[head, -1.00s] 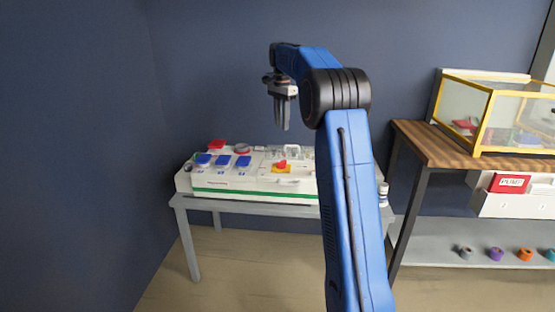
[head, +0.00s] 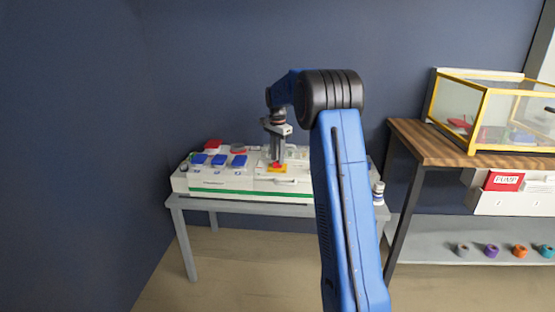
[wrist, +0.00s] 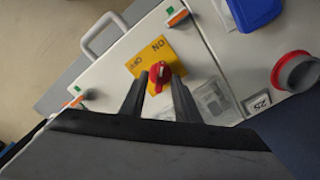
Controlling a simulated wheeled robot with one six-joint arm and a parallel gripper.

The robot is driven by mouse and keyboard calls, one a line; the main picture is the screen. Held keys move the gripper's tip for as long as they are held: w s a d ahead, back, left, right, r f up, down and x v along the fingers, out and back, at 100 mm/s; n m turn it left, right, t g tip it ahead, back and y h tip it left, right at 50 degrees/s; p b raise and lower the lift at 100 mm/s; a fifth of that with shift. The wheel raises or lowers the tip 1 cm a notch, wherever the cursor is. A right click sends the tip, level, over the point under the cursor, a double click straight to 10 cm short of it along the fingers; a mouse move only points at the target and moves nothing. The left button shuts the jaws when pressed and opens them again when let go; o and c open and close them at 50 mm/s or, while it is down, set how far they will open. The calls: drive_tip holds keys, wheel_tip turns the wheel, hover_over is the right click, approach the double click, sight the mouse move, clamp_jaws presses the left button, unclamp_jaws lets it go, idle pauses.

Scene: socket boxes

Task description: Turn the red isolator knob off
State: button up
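The red isolator knob (wrist: 159,73) sits on a yellow plate (wrist: 147,52) marked ON and OFF, on the white socket panel (wrist: 110,62). In the head view the yellow plate (head: 287,169) shows at my fingertips, and the knob is partly hidden. My gripper (head: 277,160) points down at the knob. In the wrist view its two dark fingers (wrist: 159,80) are apart, one on each side of the knob. A small gap seems to show at the fingertips; contact is not clear.
Blue socket lids (head: 218,160) and a round red-rimmed socket (wrist: 297,72) lie beside the knob. A white handle (wrist: 102,32) stands at the panel's edge. A small bottle (head: 378,193) stands to the right. A wooden bench (head: 440,152) with a yellow-framed case (head: 480,122) is further right.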

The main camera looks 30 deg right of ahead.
drive_tip(key=shift+f, duration=0.6)
clamp_jaws()
